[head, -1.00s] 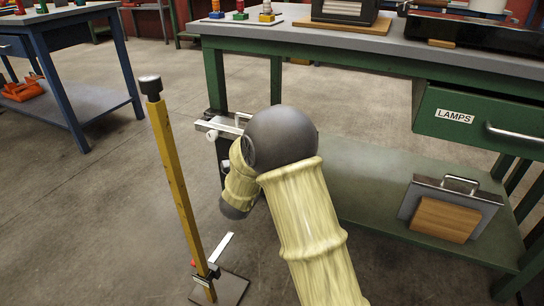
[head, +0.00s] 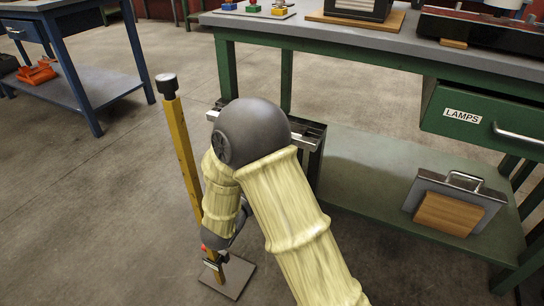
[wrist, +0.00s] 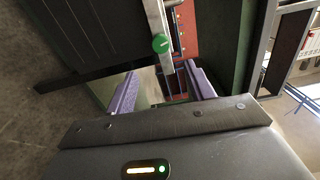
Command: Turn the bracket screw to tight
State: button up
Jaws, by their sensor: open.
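A round green knob (wrist: 161,43) with a pale line on its face sits on a metal bar (wrist: 155,18) in the wrist view. It looks like the bracket screw, but I cannot be sure. My gripper (wrist: 163,76) is open, with its two purple fingers spread apart and nothing visibly held between them. The knob appears just beyond the fingertips, in the gap between them, with no visible contact. In the head view my arm hides the gripper and most of the metal bracket bar (head: 308,136) by the green bench.
A yellow post (head: 183,150) with a dark cap stands left of my arm on a flat base plate (head: 238,277). The green bench (head: 370,48) has a lower shelf (head: 365,190) holding a grey case with a wooden block (head: 448,214). Open floor lies to the left.

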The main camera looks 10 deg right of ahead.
jog(key=p+v, duration=0.1)
jog(key=v, duration=0.4)
jog(key=shift+s+a, duration=0.15)
notch_tip(320, 180, up, 7)
jog(key=w+d+n+g+y+p, duration=0.2)
jog(key=n+g+y+p, duration=0.2)
jog(key=n+y+p, duration=0.75)
jog(key=s+d+r+n+g+p, duration=0.3)
jog(key=s+d+r+n+g, duration=0.15)
jog(key=s+n, duration=0.3)
jog(key=s+d+r+n+g+p, duration=0.25)
jog(key=s+d+n+g, duration=0.2)
jog(key=s+n, duration=0.35)
notch_tip(320, 180, up, 38)
jog(key=s+m+t+p, duration=0.1)
jog(key=p, duration=3.5)
jog(key=shift+d+h+p, duration=0.15)
jog(key=shift+h+p, duration=0.25)
jog(key=shift+h, duration=0.05)
